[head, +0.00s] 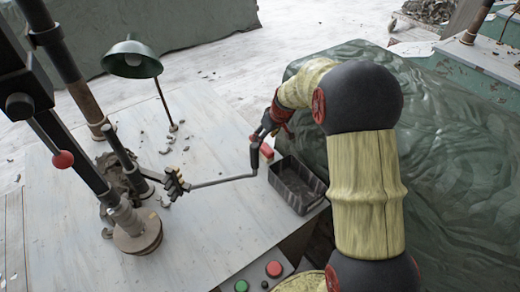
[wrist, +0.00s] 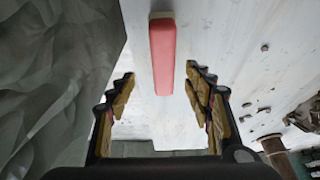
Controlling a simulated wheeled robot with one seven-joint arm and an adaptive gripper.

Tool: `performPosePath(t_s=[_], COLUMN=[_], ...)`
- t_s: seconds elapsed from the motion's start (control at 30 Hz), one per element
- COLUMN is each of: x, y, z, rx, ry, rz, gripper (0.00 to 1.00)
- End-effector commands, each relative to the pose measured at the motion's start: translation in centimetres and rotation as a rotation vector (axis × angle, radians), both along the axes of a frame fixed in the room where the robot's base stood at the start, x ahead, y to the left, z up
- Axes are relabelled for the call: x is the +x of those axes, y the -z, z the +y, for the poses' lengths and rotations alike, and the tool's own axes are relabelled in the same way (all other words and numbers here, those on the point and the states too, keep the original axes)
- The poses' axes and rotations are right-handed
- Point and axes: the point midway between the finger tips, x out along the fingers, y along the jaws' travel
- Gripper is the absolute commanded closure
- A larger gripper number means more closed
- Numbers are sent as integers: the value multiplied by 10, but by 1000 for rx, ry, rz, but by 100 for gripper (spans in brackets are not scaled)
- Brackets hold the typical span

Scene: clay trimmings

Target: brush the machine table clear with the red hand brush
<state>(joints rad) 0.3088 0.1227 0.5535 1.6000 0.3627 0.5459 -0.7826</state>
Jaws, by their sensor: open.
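The red hand brush (head: 266,150) lies at the right edge of the pale machine table (head: 215,232), just beyond the dark bin. In the wrist view the red brush (wrist: 162,55) shows as a long block ahead of the fingertips, near the middle between them. My gripper (head: 262,133) is above the table by the brush, partly hidden by my wrist. In the wrist view my gripper (wrist: 160,82) is open, with nothing between its fingers. Grey clay trimmings (head: 171,139) lie scattered on the table, with more around the machine's base.
A lever with a black grip (head: 254,156) reaches across the table close to my gripper. A dark ribbed bin (head: 295,184) stands at the right edge. A green lamp (head: 132,60) and the machine column (head: 75,75) stand left. Green sheeting (head: 445,150) covers a bulk at right.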

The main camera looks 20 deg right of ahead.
Motion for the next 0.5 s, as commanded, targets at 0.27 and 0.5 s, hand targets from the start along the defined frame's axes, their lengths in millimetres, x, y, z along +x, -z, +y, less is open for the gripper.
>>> performPosePath(t_s=[0.27,0.5], x=[7,16], y=[24,58], z=[3,9], rx=[0,0], ry=[-1,0], rz=[1,2], gripper=[48,48])
